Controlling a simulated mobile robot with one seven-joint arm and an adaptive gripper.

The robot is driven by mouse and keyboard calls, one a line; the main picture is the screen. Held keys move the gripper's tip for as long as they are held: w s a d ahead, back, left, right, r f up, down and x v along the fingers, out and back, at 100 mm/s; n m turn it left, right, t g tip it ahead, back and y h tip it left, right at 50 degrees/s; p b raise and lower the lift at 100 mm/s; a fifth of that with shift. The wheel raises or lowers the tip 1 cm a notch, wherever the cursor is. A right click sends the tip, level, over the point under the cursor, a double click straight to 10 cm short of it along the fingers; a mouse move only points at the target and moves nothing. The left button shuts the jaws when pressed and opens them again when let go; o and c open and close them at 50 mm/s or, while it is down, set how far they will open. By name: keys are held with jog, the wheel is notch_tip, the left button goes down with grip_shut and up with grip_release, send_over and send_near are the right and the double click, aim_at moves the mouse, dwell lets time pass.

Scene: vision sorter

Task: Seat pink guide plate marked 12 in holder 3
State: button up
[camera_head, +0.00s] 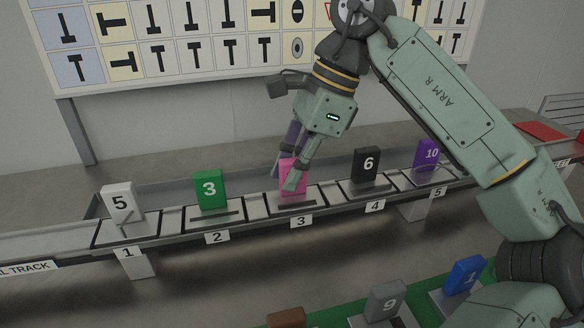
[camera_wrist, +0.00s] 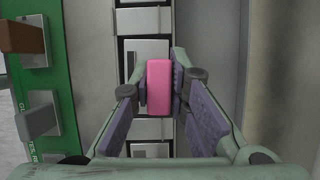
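The pink guide plate (camera_head: 286,181) stands upright at holder 3 (camera_head: 312,196) on the rail, between my gripper's fingers. Its number is hidden by a finger. My gripper (camera_head: 291,176) comes down from above, with one finger in front of the plate and one behind. In the wrist view the pink plate (camera_wrist: 159,88) fills the space between the two pads of my gripper (camera_wrist: 160,84), which look closed against its sides. I cannot tell whether its lower edge is fully down in the slot.
White plate 5 (camera_head: 119,204), green plate 3 (camera_head: 209,189), black plate 6 (camera_head: 366,165) and purple plate 10 (camera_head: 428,154) stand in holders 1, 2, 4 and 5. Grey plate 9 (camera_head: 386,300), blue plate 1 (camera_head: 464,275) and a brown plate (camera_head: 286,317) are on the near green rack.

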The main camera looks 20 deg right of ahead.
jog(key=o, duration=0.5)
jog(key=shift+o, duration=0.4)
jog(key=o, duration=0.4)
jog(key=shift+r, duration=0.1)
jog(key=shift+r+p, duration=3.2)
jog(key=shift+r, duration=0.8)
